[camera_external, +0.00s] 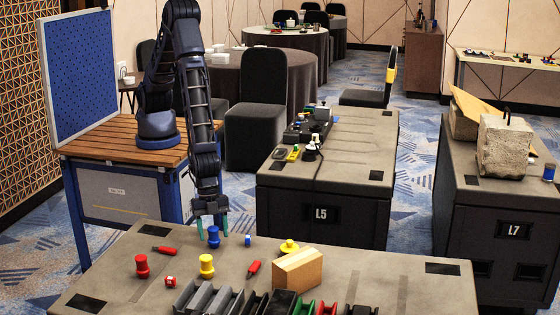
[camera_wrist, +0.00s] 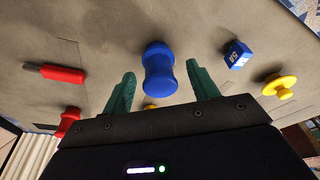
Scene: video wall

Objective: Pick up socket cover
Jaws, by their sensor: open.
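No thing is labelled as a socket cover, so I cannot tell for sure which one it is. A blue spool-shaped piece (camera_external: 213,238) stands on the near table, right under my gripper (camera_external: 212,226). In the wrist view the blue piece (camera_wrist: 158,70) lies between the two teal fingers of my gripper (camera_wrist: 161,88), with gaps on both sides. My gripper is open and empty, pointing down. A yellow disc with a knob (camera_external: 289,246) sits to the right and also shows in the wrist view (camera_wrist: 279,86). Similar yellow (camera_external: 206,267) and red (camera_external: 142,266) spool pieces stand nearer the camera.
A small blue cube (camera_external: 247,240) is close on the right. Red-handled tools (camera_external: 163,249) (camera_external: 253,268), a red cube (camera_external: 170,282), a tan block (camera_external: 298,270) and a row of bins (camera_external: 200,299) share the near table (camera_external: 425,292). Its right part is clear.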

